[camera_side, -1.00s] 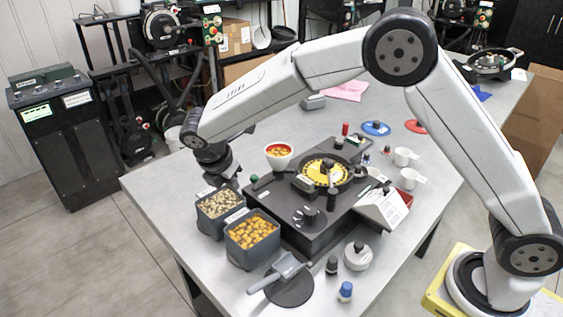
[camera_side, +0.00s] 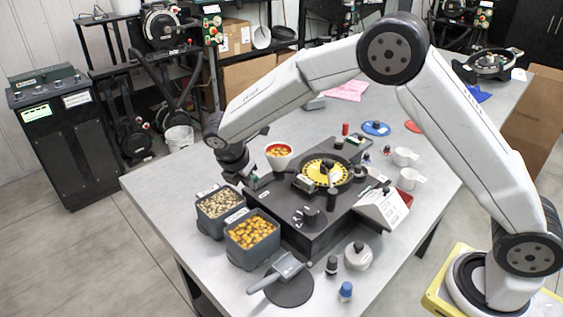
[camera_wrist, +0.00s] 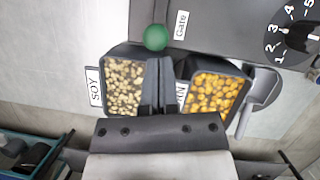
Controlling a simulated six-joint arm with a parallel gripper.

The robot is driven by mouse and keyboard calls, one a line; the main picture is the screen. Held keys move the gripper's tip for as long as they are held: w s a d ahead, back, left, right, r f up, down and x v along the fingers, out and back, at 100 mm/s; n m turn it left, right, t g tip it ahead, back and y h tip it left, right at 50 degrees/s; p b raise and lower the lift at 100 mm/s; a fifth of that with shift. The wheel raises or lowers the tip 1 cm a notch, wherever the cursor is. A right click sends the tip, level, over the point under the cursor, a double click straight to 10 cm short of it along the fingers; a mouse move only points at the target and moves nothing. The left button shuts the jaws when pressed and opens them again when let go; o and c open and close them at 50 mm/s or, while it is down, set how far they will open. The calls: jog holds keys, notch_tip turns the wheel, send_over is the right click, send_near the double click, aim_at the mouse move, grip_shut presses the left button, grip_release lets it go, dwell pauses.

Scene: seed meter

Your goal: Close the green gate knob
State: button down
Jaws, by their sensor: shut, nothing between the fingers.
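The green gate knob (camera_wrist: 155,38) shows in the wrist view as a round ball at the edge of the dark seed meter base, beside a white "Gate" label (camera_wrist: 181,25). My gripper (camera_wrist: 158,62) is shut and empty, its fingertips just below the knob in that view, with a small gap in the picture. I cannot tell whether they touch. In the side view my gripper (camera_side: 243,180) points down at the left end of the meter base (camera_side: 317,235), and it hides the knob there.
A soy bin (camera_wrist: 122,114) and a corn bin (camera_wrist: 212,120) stand close under my gripper, beside the base. A red-rimmed white cup (camera_side: 278,160) stands just behind. A scoop (camera_side: 286,267) lies at the front. A numbered dial (camera_wrist: 304,35) is at the right.

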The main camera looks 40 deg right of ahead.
aim_at(256, 178)
jog(key=shift+d, duration=1.5)
jog(key=shift+a, duration=0.1)
jog(key=shift+s+a, duration=0.1)
jog(key=shift+a, duration=0.15)
jog(key=s+a+r, duration=0.1)
jog(key=a+r, duration=0.6)
jog(key=r, duration=0.2)
jog(key=shift+s+r, duration=0.15)
jog(key=shift+s, duration=0.25)
jog(key=s+d+f+m+y, duration=0.2)
jog(key=s+d+f+m, duration=0.2)
jog(key=s+d+m, duration=0.3)
jog(key=s+d+f+m+t+y, duration=0.1)
jog(key=s+d+m, duration=0.6)
jog(key=s+m, duration=0.7)
notch_tip(256, 178, down, 3)
jog(key=shift+r+y, duration=0.15)
jog(key=shift+y, duration=0.45)
